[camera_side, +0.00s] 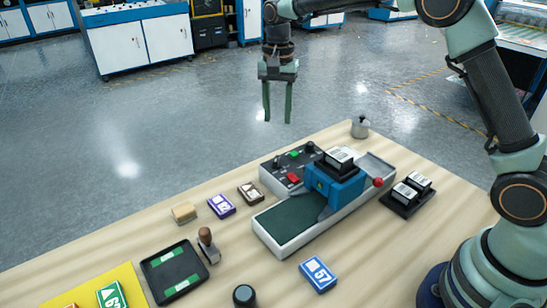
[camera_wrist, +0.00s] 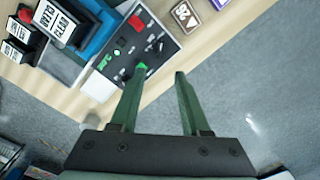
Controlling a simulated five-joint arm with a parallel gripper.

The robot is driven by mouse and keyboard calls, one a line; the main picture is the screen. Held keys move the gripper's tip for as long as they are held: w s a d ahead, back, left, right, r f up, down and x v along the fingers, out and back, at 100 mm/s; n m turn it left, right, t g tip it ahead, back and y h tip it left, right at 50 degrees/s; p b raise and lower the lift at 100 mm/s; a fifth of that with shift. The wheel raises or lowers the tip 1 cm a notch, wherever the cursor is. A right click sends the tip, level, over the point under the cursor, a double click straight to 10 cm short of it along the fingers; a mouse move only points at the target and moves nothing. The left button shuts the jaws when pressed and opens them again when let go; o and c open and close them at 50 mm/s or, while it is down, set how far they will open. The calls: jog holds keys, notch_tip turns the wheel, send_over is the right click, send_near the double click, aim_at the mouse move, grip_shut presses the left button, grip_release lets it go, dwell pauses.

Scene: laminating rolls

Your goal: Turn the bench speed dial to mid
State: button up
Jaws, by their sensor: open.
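The dark control panel (camera_side: 284,172) sits at the back left of the laminator on the bench. It carries a green button (camera_side: 295,154), a red button (camera_side: 293,177) and black knobs, one of them a knob (camera_side: 310,147) at the panel's right end. The panel (camera_wrist: 165,60) also shows in the wrist view, with the red button (camera_wrist: 136,23) and small black controls. I cannot tell which control is the speed dial or read its setting. My gripper (camera_side: 277,118) is open and empty, pointing down above and behind the panel. Its fingers (camera_wrist: 160,72) partly cover the panel's edge.
The laminator has a blue roller housing (camera_side: 335,186) and a red-tipped lever (camera_side: 378,182). A metal pot (camera_side: 360,127) stands at the back corner. Coloured blocks, a stamp (camera_side: 208,245), a black tray (camera_side: 174,272) and a black rack (camera_side: 407,199) surround it. Space behind the bench is free.

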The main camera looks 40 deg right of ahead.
aim_at(276, 158)
notch_tip(276, 158, down, 12)
jog(key=shift+w+f, duration=0.1)
jog(key=shift+f, duration=0.05)
dwell(0.4)
jog(key=shift+c, duration=0.3)
grip_shut()
